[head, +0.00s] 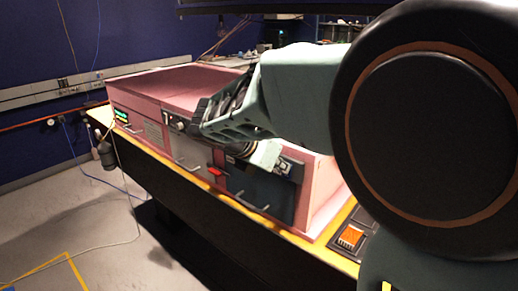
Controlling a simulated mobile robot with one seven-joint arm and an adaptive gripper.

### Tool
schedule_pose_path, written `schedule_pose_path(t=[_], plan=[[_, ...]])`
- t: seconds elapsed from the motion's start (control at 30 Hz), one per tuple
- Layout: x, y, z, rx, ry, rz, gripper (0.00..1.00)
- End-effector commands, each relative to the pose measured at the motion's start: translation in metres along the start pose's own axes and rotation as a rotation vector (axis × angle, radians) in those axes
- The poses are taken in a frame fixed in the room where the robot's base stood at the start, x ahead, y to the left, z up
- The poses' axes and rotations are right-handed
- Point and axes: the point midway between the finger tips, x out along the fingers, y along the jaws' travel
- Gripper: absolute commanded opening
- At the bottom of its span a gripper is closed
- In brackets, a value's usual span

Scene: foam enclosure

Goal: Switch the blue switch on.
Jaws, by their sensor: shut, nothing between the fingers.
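My gripper (205,127) is at the front of the pink foam enclosure (180,84), with its fingers close to the upper front panel. It is shut and empty. I cannot tell whether the fingertips touch the panel. I cannot make out the blue switch; my gripper and arm cover part of the front. A small dark knob (180,125) shows just left of the fingers.
The enclosure's front has a green-lit display (121,116), a grey drawer front (190,158), a red part (215,172) and a dark drawer (255,190) with protruding handles. An orange button (351,236) is at the right on the yellow-edged table (270,229). Floor at left is mostly clear.

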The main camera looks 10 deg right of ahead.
Motion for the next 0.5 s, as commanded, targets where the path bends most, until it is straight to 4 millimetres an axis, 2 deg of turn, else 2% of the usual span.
schedule_pose_path(t=[0.17, 0.5], plan=[[0.001, 0.0, -0.002, -0.001, -0.001, 0.001, 0.0], [-0.009, 0.0, 0.009, -0.001, -0.001, 0.001, 0.0]])
